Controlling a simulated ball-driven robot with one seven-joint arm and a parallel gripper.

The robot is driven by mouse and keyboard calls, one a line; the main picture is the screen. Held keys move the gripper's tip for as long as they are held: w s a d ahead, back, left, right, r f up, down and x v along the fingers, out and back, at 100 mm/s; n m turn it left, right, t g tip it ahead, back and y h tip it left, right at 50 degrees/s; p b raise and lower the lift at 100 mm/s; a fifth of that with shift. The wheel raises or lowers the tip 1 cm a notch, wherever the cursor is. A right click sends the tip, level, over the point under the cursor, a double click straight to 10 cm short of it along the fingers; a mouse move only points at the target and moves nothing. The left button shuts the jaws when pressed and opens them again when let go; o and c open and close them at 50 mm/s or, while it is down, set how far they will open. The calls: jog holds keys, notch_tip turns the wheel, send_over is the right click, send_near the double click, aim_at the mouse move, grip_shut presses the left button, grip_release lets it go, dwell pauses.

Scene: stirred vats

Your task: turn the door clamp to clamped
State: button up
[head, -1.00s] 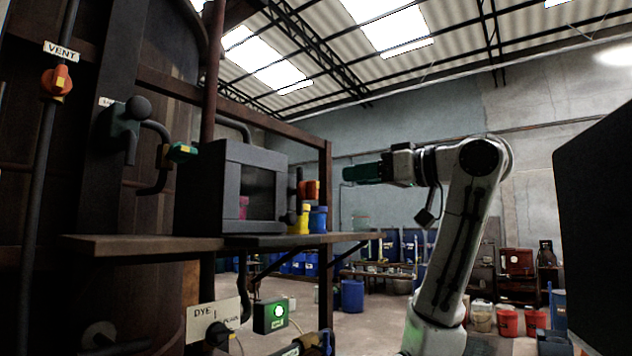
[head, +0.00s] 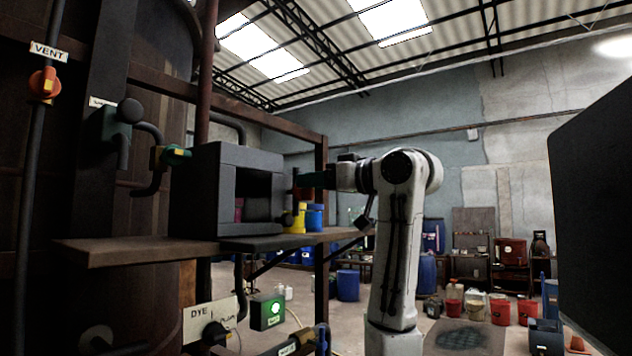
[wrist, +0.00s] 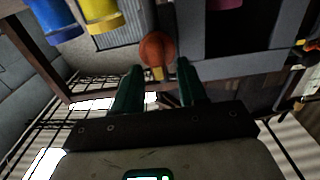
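The door clamp (wrist: 157,50) shows in the wrist view as a round orange knob with a yellow pointer on its near side. It is beside the grey cabinet (head: 205,190); in the head view my gripper largely hides it. My gripper (wrist: 159,66) has green fingers, spread apart, one on each side of the knob's line. The knob is at or just beyond the fingertips, and I cannot tell whether they touch it. In the head view my gripper (head: 306,180) reaches left to the cabinet's right side. The cabinet front shows a dark opening with a magenta item (head: 239,208) inside.
A yellow container (head: 296,218) and a blue container (head: 315,217) stand on the shelf (head: 130,250) just below my gripper. An orange vent handle (head: 43,84) and a green knob (head: 172,156) are on the left. A dark panel (head: 595,210) fills the right edge.

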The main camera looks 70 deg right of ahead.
grip_shut()
jog(key=shift+n, duration=0.3)
jog(key=n+b, duration=0.1)
jog(key=n, duration=0.4)
jog(key=a+f+n+b, duration=0.1)
jog(key=n+b, duration=0.1)
jog(key=n, duration=0.4)
jog(key=f+n+b, duration=0.1)
jog(key=n, duration=0.5)
jog(key=shift+w+a, duration=0.25)
jog(key=shift+a, duration=0.1)
jog(key=shift+n, duration=0.4)
grip_release()
dwell(0.4)
